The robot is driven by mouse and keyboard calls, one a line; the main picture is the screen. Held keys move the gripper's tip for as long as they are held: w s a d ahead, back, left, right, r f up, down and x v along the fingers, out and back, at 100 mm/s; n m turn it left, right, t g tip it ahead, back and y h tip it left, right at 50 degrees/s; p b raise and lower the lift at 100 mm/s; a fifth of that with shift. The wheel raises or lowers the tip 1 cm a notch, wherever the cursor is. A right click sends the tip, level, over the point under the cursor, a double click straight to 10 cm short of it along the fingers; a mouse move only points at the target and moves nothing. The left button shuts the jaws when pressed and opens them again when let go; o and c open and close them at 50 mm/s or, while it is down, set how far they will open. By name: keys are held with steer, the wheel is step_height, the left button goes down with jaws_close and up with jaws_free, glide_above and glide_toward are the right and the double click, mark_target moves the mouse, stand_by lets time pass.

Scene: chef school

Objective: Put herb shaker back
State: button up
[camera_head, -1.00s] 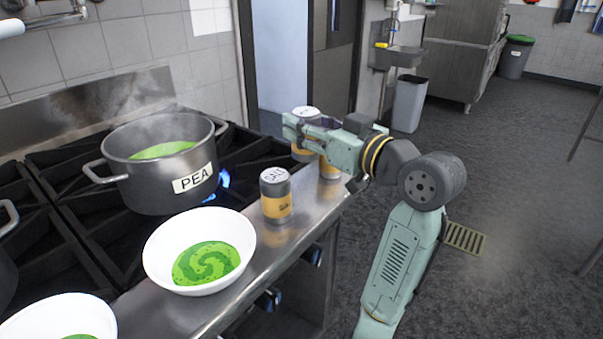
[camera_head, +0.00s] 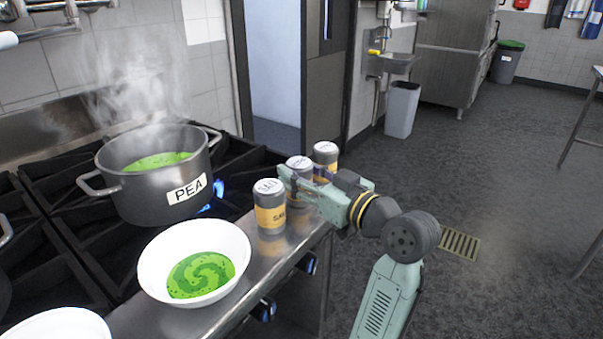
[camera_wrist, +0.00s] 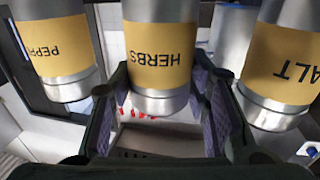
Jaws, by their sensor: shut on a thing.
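The herb shaker (camera_wrist: 160,50), labelled HERBS with a yellow band and metal ends, is between the fingers of my gripper (camera_wrist: 158,108) in the wrist view. In the head view the herb shaker (camera_head: 299,164) is upright in a row at the far end of the steel ledge (camera_head: 222,307). My gripper (camera_head: 298,186) reaches it from the right and is shut on it, hiding its lower part. I cannot tell whether its base touches the ledge. The salt shaker (camera_head: 269,205) stands on the near side, and the pepper shaker (camera_head: 325,158) on the far side.
A white bowl of green soup (camera_head: 194,262) stands on the ledge, near the salt shaker. A steaming pot labelled PEA (camera_head: 155,190) sits on the stove over a blue flame. Another white bowl (camera_head: 60,326) is at the bottom left. The floor right of my arm is open.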

steer(key=o, duration=1.3)
steer(key=shift+f, duration=0.1)
steer(key=shift+r+p, duration=0.3)
steer(key=shift+p, duration=0.05)
steer(key=b+v, duration=0.3)
steer(key=v, duration=0.9)
steer(key=shift+b, duration=0.3)
steer(key=shift+f, duration=0.1)
